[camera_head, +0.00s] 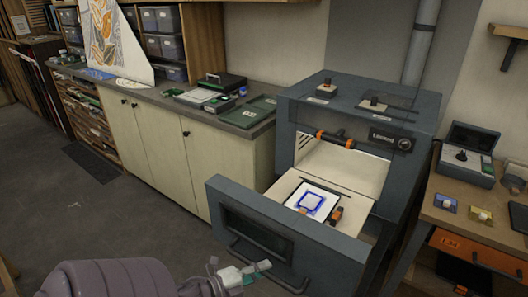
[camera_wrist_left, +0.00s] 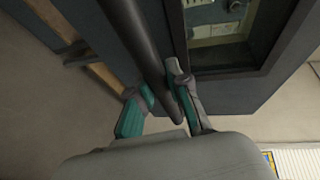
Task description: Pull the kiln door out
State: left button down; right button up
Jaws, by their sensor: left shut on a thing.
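The grey-blue kiln (camera_head: 345,110) stands right of centre against the wall. Its door (camera_head: 330,252), with a dark window, stands out in front of the opening, with the pale kiln bed (camera_head: 350,213) showing behind it. On the bed lies a white sheet with a blue-edged square piece (camera_head: 310,203). My left gripper (camera_head: 248,273) is at the dark bar handle (camera_head: 285,284) low on the door's front. In the left wrist view, the green-padded fingers (camera_wrist_left: 160,105) are on both sides of the handle (camera_wrist_left: 145,45), shut on it. My right gripper is not in view.
A counter (camera_head: 140,97) with green trays and storage bins runs along the left. A wooden bench (camera_head: 470,222) with small blocks and a control box (camera_head: 465,160) stands close on the right. The floor (camera_head: 110,215) left of the door is clear.

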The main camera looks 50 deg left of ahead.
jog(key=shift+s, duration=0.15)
pick_arm(q)
jog(key=c, duration=1.1)
grip_release()
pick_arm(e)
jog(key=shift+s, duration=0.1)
pick_arm(q)
jog(key=v, duration=1.2)
jog(key=shift+f, duration=0.1)
